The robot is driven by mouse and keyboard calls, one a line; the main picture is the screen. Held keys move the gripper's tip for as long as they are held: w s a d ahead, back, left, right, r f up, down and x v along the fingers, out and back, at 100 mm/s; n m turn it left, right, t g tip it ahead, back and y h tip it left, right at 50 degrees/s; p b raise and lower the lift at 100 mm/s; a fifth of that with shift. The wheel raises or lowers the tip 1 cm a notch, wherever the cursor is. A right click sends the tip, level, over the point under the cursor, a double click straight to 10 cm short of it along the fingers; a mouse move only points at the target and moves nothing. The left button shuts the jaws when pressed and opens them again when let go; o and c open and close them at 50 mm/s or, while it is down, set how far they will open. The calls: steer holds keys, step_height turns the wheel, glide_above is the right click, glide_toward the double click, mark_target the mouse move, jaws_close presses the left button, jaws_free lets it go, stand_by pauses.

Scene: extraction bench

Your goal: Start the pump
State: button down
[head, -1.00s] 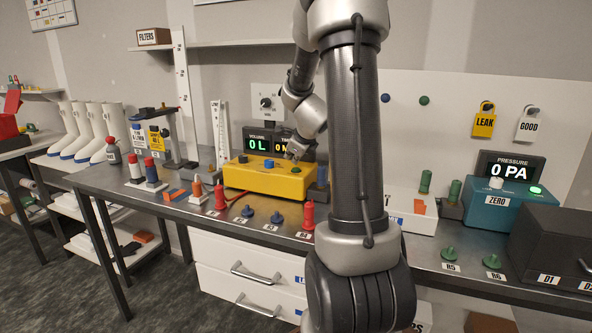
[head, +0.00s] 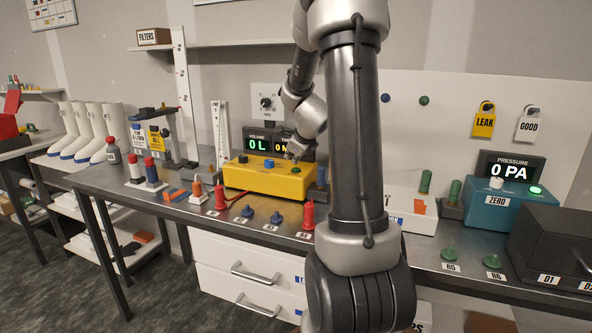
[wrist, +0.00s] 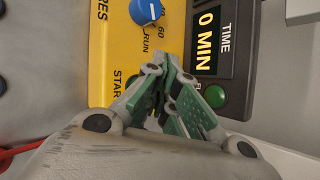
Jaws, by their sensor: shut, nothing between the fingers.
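The yellow pump box (head: 262,181) sits on the bench in the head view, with a blue knob (head: 269,163) and a green button (head: 296,170) on top. My gripper (head: 293,157) is shut and empty, just above the green button. In the wrist view the yellow panel (wrist: 115,55) shows the blue knob (wrist: 145,10) by "60 RUN" and a partly covered "STAR" label. The shut fingers (wrist: 172,66) hide the panel beside that label, so contact with the button cannot be told. The time display (wrist: 207,40) reads 0 MIN, with a dull green round piece (wrist: 214,97) below.
The volume display (head: 258,144) reads 0 L behind the box. Red and blue plugs (head: 277,218) stand along the front edge. A white upright scale (head: 221,130) stands at the left. A teal pressure unit (head: 510,208) reads 0 PA at the right.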

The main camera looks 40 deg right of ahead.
mark_target(293, 169)
steer(key=shift+f, duration=0.45)
steer(key=shift+f, duration=0.4)
stand_by(0.5)
steer(key=shift+r, duration=0.85)
steer(key=shift+r, duration=2.5)
